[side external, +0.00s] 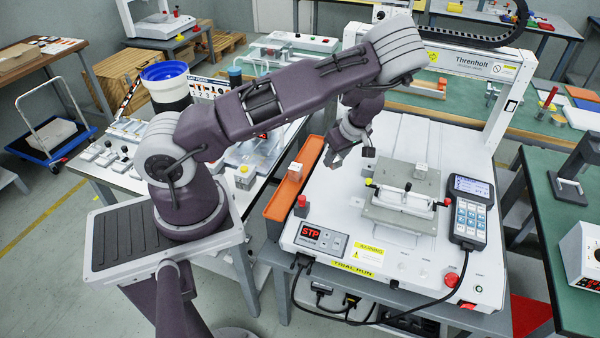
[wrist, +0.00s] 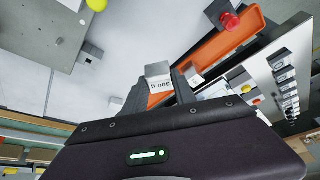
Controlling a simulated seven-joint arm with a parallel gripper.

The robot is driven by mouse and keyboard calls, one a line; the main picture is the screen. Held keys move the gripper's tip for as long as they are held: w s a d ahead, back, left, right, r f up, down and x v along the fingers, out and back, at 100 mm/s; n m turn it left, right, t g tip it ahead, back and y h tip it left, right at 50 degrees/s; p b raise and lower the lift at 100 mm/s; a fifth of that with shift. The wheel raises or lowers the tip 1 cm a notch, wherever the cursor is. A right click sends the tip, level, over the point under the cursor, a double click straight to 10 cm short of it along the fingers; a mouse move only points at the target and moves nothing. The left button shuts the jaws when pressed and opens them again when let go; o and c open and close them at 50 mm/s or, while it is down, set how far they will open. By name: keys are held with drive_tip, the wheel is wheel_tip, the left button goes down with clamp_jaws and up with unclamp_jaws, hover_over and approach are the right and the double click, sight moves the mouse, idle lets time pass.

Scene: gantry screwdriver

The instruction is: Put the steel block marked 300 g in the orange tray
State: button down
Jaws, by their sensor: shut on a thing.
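My gripper (wrist: 159,88) is shut on a pale steel block (wrist: 158,71); its upside-down label appears to read 300 g. My gripper (side external: 350,156) hangs over the white machine bed, right of the orange tray in the side view; the held block is hard to make out there. The long orange tray (side external: 276,208) lies along the bed's left edge. It also shows in the wrist view (wrist: 232,36), running behind the fingers, which hide part of it. Another pale block (side external: 295,171) appears to be in the tray, and shows beside the fingers in the wrist view (wrist: 196,80).
A red button post (side external: 302,206) stands close to the tray's right side. A grey fixture plate (side external: 410,190) with clamps and a handheld controller (side external: 470,208) occupy the bed's right part. The white gantry frame (side external: 497,100) rises behind.

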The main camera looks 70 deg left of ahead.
drive_tip(key=s+n+g+h, duration=0.1)
drive_tip(key=s+n+g, duration=0.2)
drive_tip(key=s+n, duration=0.85)
drive_tip(key=s+f+m, duration=0.1)
drive_tip(key=f, duration=0.1)
drive_tip(key=s+f+m, duration=0.2)
drive_tip(key=f, duration=0.1)
drive_tip(key=s+f+m, duration=0.1)
drive_tip(key=f, duration=0.2)
drive_tip(key=shift+s+a+f, duration=0.2)
drive_tip(key=shift+a+f, duration=0.05)
drive_tip(key=shift+a, duration=0.05)
drive_tip(key=shift+f, duration=0.1)
drive_tip(key=shift+f, duration=0.1)
drive_tip(key=c, duration=1)
unclamp_jaws()
